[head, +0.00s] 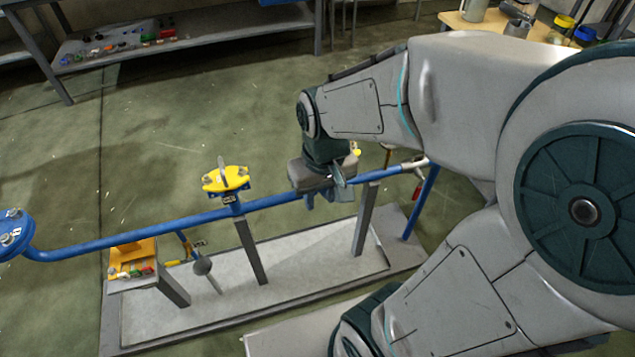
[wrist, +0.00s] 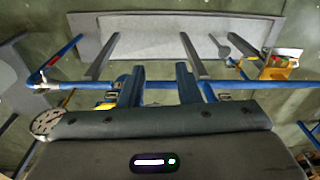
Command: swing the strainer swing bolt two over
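My gripper (head: 328,192) is over the right part of the blue pipe (head: 270,203), beside a grey post. In the wrist view its two dark fingers (wrist: 160,86) are apart, with the pipe crossing the gap; I cannot tell whether they touch it. I cannot identify the strainer or its swing bolt two for certain. A blue round flange (head: 12,240) with metal bolts on top is at the far left in the head view. A round, light, dotted disc (wrist: 47,122) shows at left in the wrist view, partly covered by my gripper's body.
A yellow fitting (head: 226,180) with an upright metal lever stands on the pipe, left of my gripper. Posts rise from a grey base plate (head: 325,262). An orange stand with small coloured parts (head: 132,270) is at left. My arm hides the right side.

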